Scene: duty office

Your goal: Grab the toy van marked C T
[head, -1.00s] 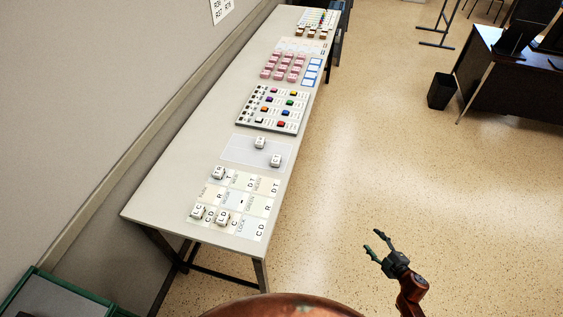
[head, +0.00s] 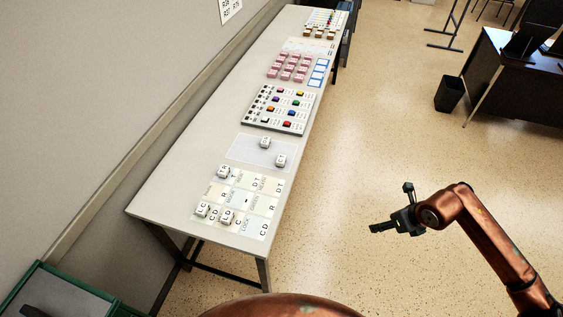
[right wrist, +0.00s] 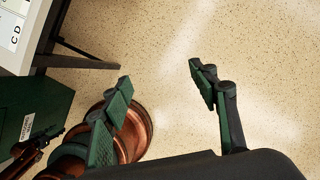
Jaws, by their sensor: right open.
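Small white toy vans with dark lettering stand on the long table (head: 185,180). One pair, a van (head: 265,142) and a van (head: 280,160), is on a pale mat (head: 245,148). A van (head: 223,171), a van (head: 203,209) and a van (head: 227,216) stand on the lettered card grid (head: 262,205). The lettering is too small for me to tell which is C T. My right gripper (head: 392,208) is open and empty over the floor, right of the table; its spread fingers show in the right wrist view (right wrist: 163,85). A dark gripper-like part, seemingly my left, shows small at that view's lower left.
Farther along the table are a tray of coloured blocks (head: 279,110), pink blocks (head: 288,68) and blue-framed cards (head: 318,73). A wall runs along the table's left. A green-edged container (head: 60,285) is at lower left. A bin (head: 449,94) and desk (head: 510,85) stand right. Floor between is clear.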

